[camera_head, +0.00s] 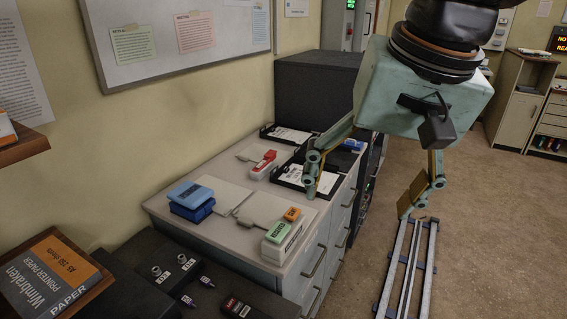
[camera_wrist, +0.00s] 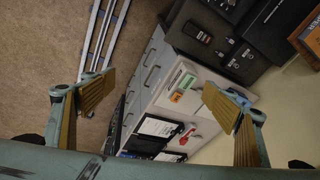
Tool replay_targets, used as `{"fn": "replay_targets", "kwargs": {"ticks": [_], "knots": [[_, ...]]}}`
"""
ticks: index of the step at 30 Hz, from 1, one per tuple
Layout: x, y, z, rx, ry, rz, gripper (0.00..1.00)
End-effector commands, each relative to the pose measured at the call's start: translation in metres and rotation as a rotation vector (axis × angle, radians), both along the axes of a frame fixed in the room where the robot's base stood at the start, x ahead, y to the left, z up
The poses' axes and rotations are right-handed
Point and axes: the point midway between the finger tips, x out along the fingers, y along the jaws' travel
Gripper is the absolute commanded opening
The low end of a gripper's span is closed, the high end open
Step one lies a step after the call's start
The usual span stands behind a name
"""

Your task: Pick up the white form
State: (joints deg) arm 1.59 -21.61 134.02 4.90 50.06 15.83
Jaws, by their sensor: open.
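White printed sheets lie in two black trays on the grey cabinet top (camera_head: 160,208). The nearer sheet (camera_head: 325,182) is partly covered by my gripper's left finger in the head view; the farther sheet (camera_head: 290,135) lies behind it. In the wrist view the two sheets show as a white page (camera_wrist: 158,127) and another page (camera_wrist: 168,157) below it. I cannot tell which is the white form. My gripper (camera_head: 368,185) is wide open and empty, above and to the right of the cabinet. In the wrist view its fingers (camera_wrist: 158,95) are spread, with the cabinet between and beyond them.
On the cabinet are a blue box (camera_head: 191,198), a red-topped stapler-like item (camera_head: 263,164), a green-topped block (camera_head: 279,233) and an orange block (camera_head: 292,214). A dark box (camera_head: 310,90) stands behind. A floor rail (camera_head: 408,270) lies to the right amid open carpet.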

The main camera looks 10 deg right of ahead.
Motion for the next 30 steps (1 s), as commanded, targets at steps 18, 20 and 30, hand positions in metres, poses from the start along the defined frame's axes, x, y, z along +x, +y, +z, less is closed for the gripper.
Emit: {"fn": "replay_targets", "kwargs": {"ticks": [18,20,30], "knots": [[0.131,0.003,0.028,0.165,0.062,-0.345,0.80],[0.143,0.003,0.029,0.180,0.069,-0.379,0.80],[0.215,0.001,0.027,0.266,0.109,-0.573,0.80]]}}
